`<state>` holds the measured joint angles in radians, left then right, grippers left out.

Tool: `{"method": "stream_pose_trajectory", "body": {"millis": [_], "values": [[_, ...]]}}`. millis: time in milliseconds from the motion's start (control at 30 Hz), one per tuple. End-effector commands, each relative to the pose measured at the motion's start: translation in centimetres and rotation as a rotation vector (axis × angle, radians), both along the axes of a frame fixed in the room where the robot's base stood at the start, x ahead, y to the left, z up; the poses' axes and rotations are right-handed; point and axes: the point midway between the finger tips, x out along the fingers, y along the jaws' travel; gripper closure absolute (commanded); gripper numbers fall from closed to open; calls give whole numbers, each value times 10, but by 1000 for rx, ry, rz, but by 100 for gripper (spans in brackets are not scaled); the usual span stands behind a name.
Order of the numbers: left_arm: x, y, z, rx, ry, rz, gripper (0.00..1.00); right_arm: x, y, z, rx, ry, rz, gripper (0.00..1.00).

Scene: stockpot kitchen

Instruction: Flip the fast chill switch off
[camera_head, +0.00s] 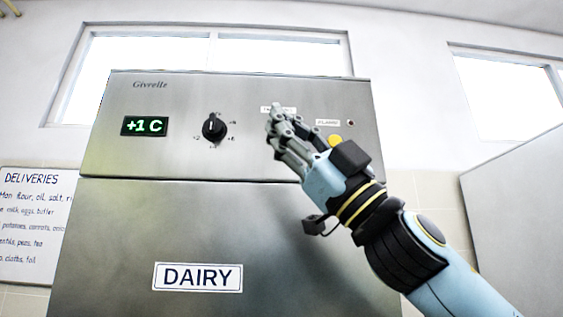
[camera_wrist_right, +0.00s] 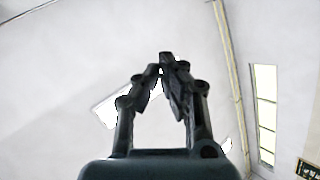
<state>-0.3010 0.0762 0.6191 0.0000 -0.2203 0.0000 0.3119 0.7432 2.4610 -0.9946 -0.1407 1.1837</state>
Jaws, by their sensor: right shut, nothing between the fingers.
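The fridge's steel control panel (camera_head: 180,95) fills the upper middle of the head view. A small white label (camera_head: 265,108), too small to read, sits right of the dial and is partly covered by my right gripper (camera_head: 275,112). That gripper is shut and empty, with its fingers pointing up in front of the panel. I cannot tell whether it touches the panel. No switch shows clearly; the fingers hide the area under the label. The right wrist view also shows the fingers (camera_wrist_right: 166,62) closed together. My left gripper is in neither view.
A black dial (camera_head: 214,128) and a green "+1 C" display (camera_head: 144,126) are left of the gripper. The "DAIRY" door (camera_head: 110,230) is below. The right wrist view faces the ceiling (camera_wrist_right: 60,70).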

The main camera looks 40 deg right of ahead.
Motion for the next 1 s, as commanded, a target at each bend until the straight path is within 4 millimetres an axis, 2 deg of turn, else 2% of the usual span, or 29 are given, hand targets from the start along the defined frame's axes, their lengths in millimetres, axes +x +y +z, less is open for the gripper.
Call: {"method": "stream_pose_trajectory", "body": {"millis": [33,133,200,267,367,433,600,700,833,1000], "values": [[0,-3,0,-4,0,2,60,-19,22,19,-143,-79,42,100],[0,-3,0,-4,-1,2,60,-43,60,29,-448,-146,87,100],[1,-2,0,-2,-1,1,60,-49,73,27,-655,-136,57,100],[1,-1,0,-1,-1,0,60,-46,74,24,-812,-92,-10,100],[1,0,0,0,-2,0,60,-33,52,27,-993,31,-188,100],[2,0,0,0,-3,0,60,-25,26,36,-1050,127,-337,100],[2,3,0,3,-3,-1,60,-24,-40,65,-1028,319,-642,100],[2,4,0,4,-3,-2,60,-28,-63,77,-986,377,-741,100],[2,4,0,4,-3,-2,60,-31,-75,81,-961,407,-785,100],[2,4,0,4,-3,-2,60,-30,-75,81,-959,410,-785,100]]}}
